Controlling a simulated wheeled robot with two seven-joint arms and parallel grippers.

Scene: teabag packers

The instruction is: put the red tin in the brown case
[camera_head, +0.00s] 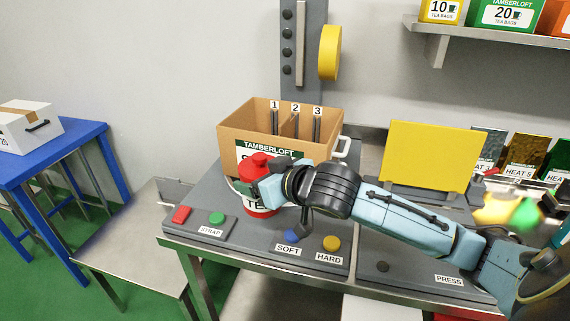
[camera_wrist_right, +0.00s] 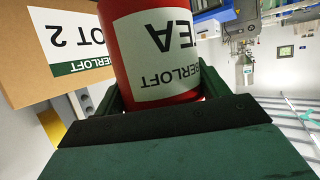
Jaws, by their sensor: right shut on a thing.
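The red tin (camera_head: 258,163) has a white label and a red knobbed lid. My right gripper (camera_head: 268,188) is shut on it and holds it upright in front of the brown case. In the right wrist view the red tin (camera_wrist_right: 152,35) stands between the two fingers of my right gripper (camera_wrist_right: 160,95). The brown case (camera_head: 233,138) is an open cardboard box with dividers and slots marked 1, 2 and 3. Its wall also shows in the right wrist view (camera_wrist_right: 25,70), to the left of the tin. The tin hides part of the case's front label. My left gripper is not in view.
The bench front holds a red button (camera_head: 181,215), a green button (camera_head: 217,218), a blue one (camera_head: 291,236) and a yellow one (camera_head: 331,243). A yellow panel (camera_head: 430,155) stands to the right. A grey column (camera_head: 303,60) rises behind the case. A blue table (camera_head: 60,160) is at left.

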